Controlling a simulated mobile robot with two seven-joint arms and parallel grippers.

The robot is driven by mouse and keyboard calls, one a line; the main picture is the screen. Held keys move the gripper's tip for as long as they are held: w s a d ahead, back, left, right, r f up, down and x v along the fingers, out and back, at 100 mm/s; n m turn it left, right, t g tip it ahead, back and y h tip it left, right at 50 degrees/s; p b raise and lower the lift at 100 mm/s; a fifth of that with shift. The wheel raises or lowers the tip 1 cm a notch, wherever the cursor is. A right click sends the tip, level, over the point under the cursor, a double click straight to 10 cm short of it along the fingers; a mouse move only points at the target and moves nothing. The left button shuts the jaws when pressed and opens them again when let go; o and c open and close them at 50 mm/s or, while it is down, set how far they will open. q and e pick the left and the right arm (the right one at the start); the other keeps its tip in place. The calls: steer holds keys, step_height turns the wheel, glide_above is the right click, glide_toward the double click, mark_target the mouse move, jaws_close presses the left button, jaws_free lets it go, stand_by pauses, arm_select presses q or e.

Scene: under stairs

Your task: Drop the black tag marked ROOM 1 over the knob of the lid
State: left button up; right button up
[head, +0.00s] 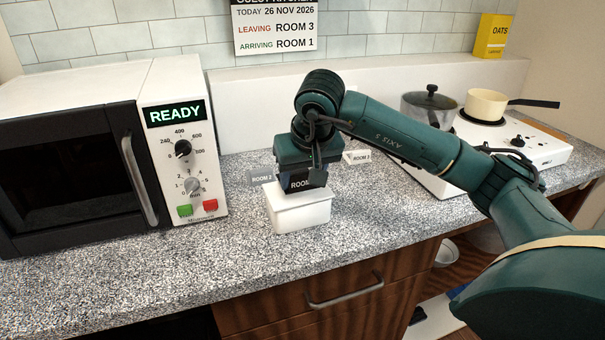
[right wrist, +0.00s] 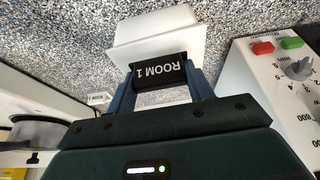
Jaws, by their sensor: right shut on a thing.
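The black tag marked ROOM 1 (head: 298,184) is held in my right gripper (head: 305,178), whose jaws point down just above a white box (head: 302,214). In the right wrist view the tag (right wrist: 158,70) sits between the two fingers (right wrist: 160,92), its lettering upside down, with the white box (right wrist: 165,30) beyond it. I cannot tell whether the tag still touches the box. A lid (head: 422,101) with a dark knob (head: 431,89) covers the pot at the right, behind my right arm. The pot also shows in the right wrist view (right wrist: 38,135). My left gripper is out of view.
A grey tag (head: 262,177) is at the box's left; a white tag (head: 358,156) is to its right. The microwave (head: 80,155) stands left, reading READY. A cream pan (head: 487,104) is beside the lidded pot on the white hob (head: 535,150). A sign (head: 275,27) shows ARRIVING ROOM 1.

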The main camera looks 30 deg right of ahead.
mark_target(302, 173)
steer(key=o, duration=1.6)
steer(key=shift+r+p, duration=2.65)
steer(key=shift+r, duration=0.9)
